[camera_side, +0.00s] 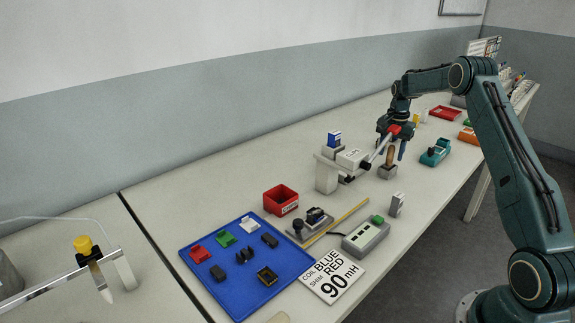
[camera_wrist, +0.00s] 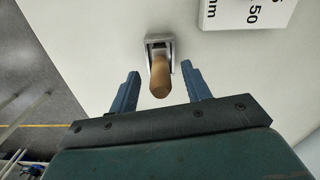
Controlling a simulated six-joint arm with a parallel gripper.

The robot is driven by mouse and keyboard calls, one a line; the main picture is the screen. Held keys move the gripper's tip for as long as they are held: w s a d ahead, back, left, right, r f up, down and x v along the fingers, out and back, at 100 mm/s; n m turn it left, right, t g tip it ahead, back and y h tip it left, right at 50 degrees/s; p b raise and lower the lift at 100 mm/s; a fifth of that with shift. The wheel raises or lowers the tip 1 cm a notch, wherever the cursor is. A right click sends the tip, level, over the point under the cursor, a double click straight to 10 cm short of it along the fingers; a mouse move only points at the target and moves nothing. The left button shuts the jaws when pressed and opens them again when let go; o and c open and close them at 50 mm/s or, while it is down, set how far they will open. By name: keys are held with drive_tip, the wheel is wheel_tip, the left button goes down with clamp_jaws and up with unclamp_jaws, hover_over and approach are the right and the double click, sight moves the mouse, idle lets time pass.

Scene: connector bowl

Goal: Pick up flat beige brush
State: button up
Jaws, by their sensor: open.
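A rounded beige wooden handle (camera_wrist: 160,78) stands in a small grey holder (camera_wrist: 154,42) in the wrist view. It also shows in the side view (camera_side: 390,156), upright in its grey block. Its lower end is hidden in the holder, so I cannot tell whether it is the flat beige brush. My gripper (camera_wrist: 160,74) is open, with one blue finger on each side of the handle and a gap on both sides. In the side view my gripper (camera_side: 391,149) is over the holder, pointing down.
A white clamp fixture (camera_side: 327,172) with a metal rod stands just left of my gripper. A teal tool block (camera_side: 436,152) stands to the right. A blue tray (camera_side: 215,285) with connectors, a red bin (camera_side: 281,200) and a grey terminal box (camera_side: 366,239) lie nearer the camera.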

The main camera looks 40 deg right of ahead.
sight(388, 165)
drive_tip(key=shift+f, duration=1.55)
drive_tip(key=shift+c, duration=0.5)
clamp_jaws()
